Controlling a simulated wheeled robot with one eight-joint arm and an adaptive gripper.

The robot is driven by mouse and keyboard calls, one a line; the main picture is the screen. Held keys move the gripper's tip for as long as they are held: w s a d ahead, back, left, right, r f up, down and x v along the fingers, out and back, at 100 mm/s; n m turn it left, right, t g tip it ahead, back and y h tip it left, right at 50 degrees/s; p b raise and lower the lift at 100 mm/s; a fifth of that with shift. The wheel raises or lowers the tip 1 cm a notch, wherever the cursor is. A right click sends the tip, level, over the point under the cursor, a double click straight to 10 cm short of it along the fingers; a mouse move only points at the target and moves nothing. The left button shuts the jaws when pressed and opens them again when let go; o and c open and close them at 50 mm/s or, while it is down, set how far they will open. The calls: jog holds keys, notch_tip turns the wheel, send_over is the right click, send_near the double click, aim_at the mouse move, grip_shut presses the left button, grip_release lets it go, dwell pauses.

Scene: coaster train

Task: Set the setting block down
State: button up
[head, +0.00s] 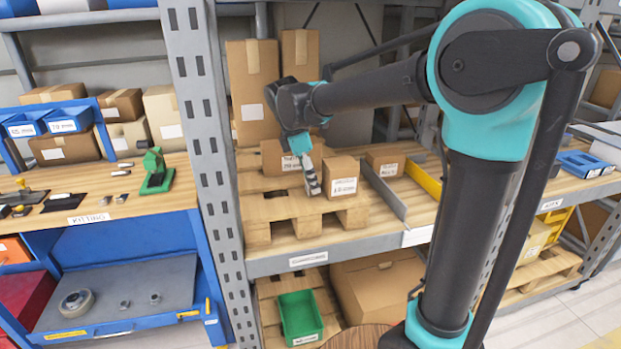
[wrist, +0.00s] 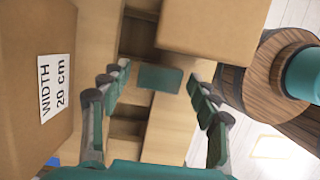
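My gripper (head: 312,184) points down over the pallet on the middle shelf, beside a small labelled carton (head: 341,178). In the wrist view its two fingers (wrist: 158,72) stand wide apart. A dark green rectangular piece (wrist: 160,79) shows between the fingers; I see gaps at its sides and cannot tell what it is or how deep it lies. A carton marked "WIDTH 20 cm" (wrist: 28,85) is left of the fingers, and another carton (wrist: 212,28) is at upper right. I cannot tell for sure which thing is the setting block.
The wooden pallet (head: 282,207) bears several cartons, with tall ones (head: 252,92) behind. A metal divider (head: 383,190) stands to the right, and a steel upright (head: 205,140) to the left. A green bin (head: 299,316) sits on the lower shelf.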

jog(key=v, duration=1.2)
jog(key=shift+r, duration=0.15)
